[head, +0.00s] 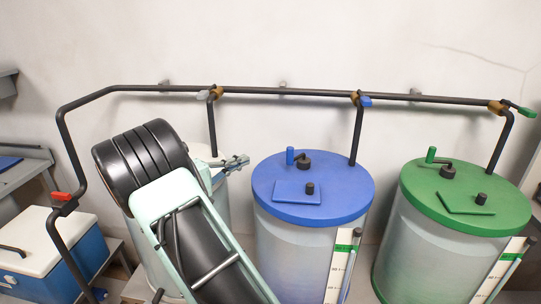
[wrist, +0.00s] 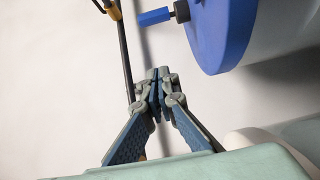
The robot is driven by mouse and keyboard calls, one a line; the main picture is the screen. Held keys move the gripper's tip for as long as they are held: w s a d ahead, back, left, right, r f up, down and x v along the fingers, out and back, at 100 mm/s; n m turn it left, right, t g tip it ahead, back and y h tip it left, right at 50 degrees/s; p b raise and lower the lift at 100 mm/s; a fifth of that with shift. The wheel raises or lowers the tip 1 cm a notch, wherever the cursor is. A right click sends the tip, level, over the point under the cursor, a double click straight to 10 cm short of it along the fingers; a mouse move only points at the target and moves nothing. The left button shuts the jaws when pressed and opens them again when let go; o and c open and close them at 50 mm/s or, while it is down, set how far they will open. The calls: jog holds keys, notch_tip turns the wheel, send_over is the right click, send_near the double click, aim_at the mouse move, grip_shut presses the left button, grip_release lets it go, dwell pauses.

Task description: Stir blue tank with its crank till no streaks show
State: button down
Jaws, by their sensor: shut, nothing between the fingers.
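The blue tank has a blue lid (head: 345,187) and a pale, translucent body (head: 290,250) with a bluish tint lower down; I cannot make out distinct streaks. Its crank, with an upright blue handle (head: 290,156) and a dark hub (head: 304,160), stands at the back of the lid. The handle (wrist: 154,17) and lid (wrist: 222,30) also show at the top of the wrist view. My gripper (head: 244,161) is shut and empty, left of the lid and apart from the crank. Its closed fingertips (wrist: 158,76) show in the wrist view.
A green-lidded tank (head: 480,195) stands at right; another tank (head: 222,205) is partly hidden behind my arm. A dark pipe (head: 320,93) with coloured valve handles runs above, with a drop pipe (head: 357,138) behind the blue lid. A blue-and-white cooler (head: 40,245) sits left.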

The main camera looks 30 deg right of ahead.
jog(key=p+x, duration=0.2)
jog(key=x, duration=0.7)
jog(key=shift+d+r, duration=0.1)
jog(key=shift+d, duration=0.25)
jog(key=shift+s+d+p, duration=0.25)
jog(key=shift+s+d, duration=0.1)
jog(key=shift+s, duration=0.25)
jog(key=shift+s+d+p, duration=0.2)
jog(key=shift+s+d, duration=0.15)
jog(key=shift+s, duration=0.3)
jog(key=shift+s+d, duration=0.25)
jog(key=shift+s, duration=0.25)
jog(key=shift+f+b, duration=0.25)
jog(key=shift+b, duration=0.05)
jog(key=shift+s+t, duration=0.2)
jog(key=shift+t, duration=0.1)
jog(key=shift+s+r+n+b, duration=0.1)
jog(key=shift+s+n+b, duration=0.05)
jog(key=shift+n+b, duration=0.2)
jog(key=shift+t, duration=0.3)
jog(key=shift+s+b, duration=0.1)
jog(key=shift+b, duration=0.25)
